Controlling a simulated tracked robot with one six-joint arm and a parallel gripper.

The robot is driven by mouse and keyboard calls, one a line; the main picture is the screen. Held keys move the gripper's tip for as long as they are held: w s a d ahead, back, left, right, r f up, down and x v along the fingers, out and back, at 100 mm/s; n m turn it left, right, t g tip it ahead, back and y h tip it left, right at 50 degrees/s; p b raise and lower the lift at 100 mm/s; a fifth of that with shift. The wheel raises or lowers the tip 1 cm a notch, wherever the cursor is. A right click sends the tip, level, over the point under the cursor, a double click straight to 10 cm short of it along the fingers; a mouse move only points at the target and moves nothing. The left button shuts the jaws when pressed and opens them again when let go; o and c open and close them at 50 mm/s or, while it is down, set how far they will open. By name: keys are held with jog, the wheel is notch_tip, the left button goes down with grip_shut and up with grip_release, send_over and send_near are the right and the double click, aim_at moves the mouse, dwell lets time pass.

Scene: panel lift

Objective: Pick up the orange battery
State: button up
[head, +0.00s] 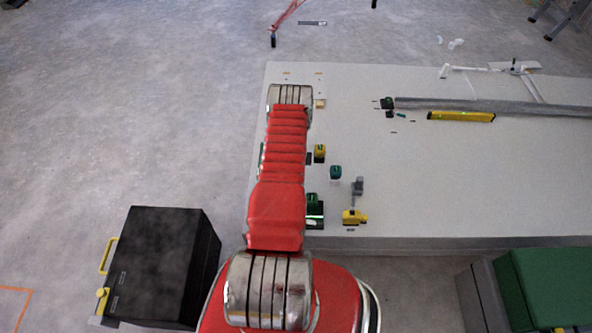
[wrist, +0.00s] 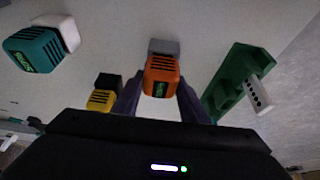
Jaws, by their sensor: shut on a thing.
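In the wrist view, the orange battery (wrist: 160,76), with dark slots and a grey base, sits between the two dark fingers of my gripper (wrist: 160,84). The fingers are shut on its sides. In the head view my red arm hides both the gripper and the orange battery. The wrist view does not clearly show whether the battery touches the pale surface behind it.
A teal battery (wrist: 34,54) and a yellow battery (wrist: 102,98) are left of the gripper. A green holder (wrist: 220,88) is close on the right. A yellow level (head: 461,117) lies on the pale panel (head: 440,180). A black box (head: 160,262) stands at the lower left.

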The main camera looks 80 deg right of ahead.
jog(key=shift+r, duration=0.15)
jog(key=shift+r, duration=4.9)
